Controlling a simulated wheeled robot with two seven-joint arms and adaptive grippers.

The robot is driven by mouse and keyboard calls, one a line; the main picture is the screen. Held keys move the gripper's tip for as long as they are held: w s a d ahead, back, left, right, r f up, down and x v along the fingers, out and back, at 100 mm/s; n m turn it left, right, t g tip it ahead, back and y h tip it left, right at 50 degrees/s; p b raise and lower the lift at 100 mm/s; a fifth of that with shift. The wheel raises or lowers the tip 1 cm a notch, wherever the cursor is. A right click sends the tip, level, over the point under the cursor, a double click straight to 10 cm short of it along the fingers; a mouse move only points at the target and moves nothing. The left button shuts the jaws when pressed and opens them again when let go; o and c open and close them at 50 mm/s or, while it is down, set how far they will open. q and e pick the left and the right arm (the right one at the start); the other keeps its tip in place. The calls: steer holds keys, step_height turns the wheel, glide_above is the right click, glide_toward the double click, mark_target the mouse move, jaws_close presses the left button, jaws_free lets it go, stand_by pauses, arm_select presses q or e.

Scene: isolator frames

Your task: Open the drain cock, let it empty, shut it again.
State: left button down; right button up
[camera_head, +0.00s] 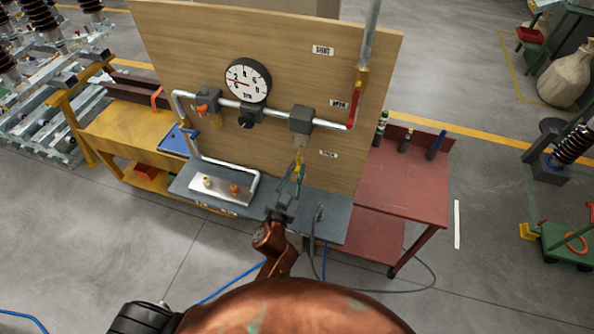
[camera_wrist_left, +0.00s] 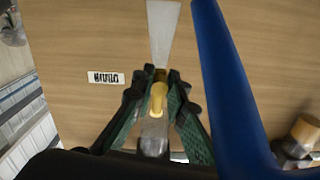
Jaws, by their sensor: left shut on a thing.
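A wooden board (camera_head: 285,45) carries silver pipework with a round gauge (camera_head: 248,80). The yellow drain cock handle (camera_head: 299,156) sits below a grey block on the pipe, left of a small label (camera_head: 328,154). My left gripper (camera_head: 296,174) reaches up to it from below. In the left wrist view the green fingers of the gripper (camera_wrist_left: 158,88) are closed around the yellow handle (camera_wrist_left: 158,96). A label, upside down (camera_wrist_left: 105,78), is on the board beside it. Any flow from the cock is not visible. My right gripper is not in view.
A red lever (camera_head: 355,106) hangs on the right pipe near the SHUT and OPEN labels. A grey shelf (camera_head: 322,208) with a pale plate lies below the board. A red table (camera_head: 405,188) stands right, a yellow bench (camera_head: 123,130) left. A blue bar (camera_wrist_left: 232,85) crosses the wrist view.

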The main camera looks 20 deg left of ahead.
arm_select(q)
steer(key=shift+m, duration=0.3)
steer(key=shift+a+r+m+p, duration=0.1)
steer(key=shift+a+m+p, duration=0.2)
steer(key=shift+m+p, duration=0.25)
steer(key=a+r+m+p, duration=0.4)
steer(key=m+p, duration=0.3)
steer(key=m, duration=0.9)
steer(key=shift+r, duration=0.3)
steer(key=shift+a+m, duration=0.1)
steer(key=shift+m, duration=0.25)
steer(key=c, duration=1.9)
jaws_free()
steer(key=shift+r, duration=0.15)
steer(key=shift+c, duration=0.2)
